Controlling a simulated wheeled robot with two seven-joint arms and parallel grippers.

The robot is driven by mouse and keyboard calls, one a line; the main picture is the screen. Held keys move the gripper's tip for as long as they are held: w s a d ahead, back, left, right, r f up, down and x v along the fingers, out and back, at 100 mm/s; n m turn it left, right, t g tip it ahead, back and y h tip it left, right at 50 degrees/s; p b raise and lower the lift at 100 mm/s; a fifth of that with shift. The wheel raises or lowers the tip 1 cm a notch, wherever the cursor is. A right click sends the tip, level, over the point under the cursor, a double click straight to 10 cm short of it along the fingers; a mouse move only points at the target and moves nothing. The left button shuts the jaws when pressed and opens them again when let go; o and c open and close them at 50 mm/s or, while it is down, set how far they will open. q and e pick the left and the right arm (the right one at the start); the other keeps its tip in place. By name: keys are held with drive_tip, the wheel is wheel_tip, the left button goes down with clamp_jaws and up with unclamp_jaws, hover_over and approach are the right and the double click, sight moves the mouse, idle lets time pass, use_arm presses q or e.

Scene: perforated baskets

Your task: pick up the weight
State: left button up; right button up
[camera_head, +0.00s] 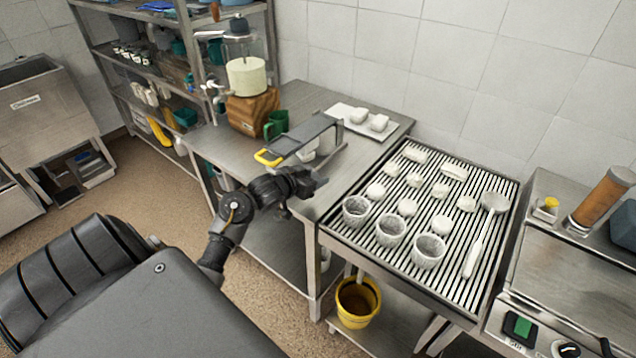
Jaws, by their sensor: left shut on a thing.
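I cannot pick out the weight for certain. White pieces (325,142) show just behind the gripper, partly hidden. My right gripper is not in view.
A white tray (398,134) lies behind. A yellow bucket (358,300) stands below. A green mug (276,124) stands at left.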

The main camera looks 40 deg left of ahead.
use_arm(q)
drive_tip(key=w+d+r+v, duration=0.1)
drive_tip(key=d+v, duration=0.1)
drive_tip(key=v, duration=0.9)
drive_tip(key=w+d+r+n+y, duration=0.1)
drive_tip(key=w+d+r, duration=0.5)
drive_tip(key=d, duration=0.5)
wheel_tip(320, 180, up, 3)
drive_tip(key=shift+w+f+b, duration=0.2)
drive_tip(key=shift+w+b, duration=0.2)
drive_tip(key=shift+b, duration=0.05)
drive_tip(key=shift+m+h, duration=0.6)
drive_tip(key=d+r, duration=0.2)
drive_tip(key=d, duration=0.1)
drive_tip(key=d+r, duration=0.6)
drive_tip(key=shift+w+d+b, duration=0.1)
drive_tip(key=shift+w+b, duration=0.2)
clamp_jaws()
drive_tip(key=shift+d+r, duration=0.2)
drive_tip(key=shift+d, duration=0.2)
drive_tip(key=shift+w+d, duration=0.1)
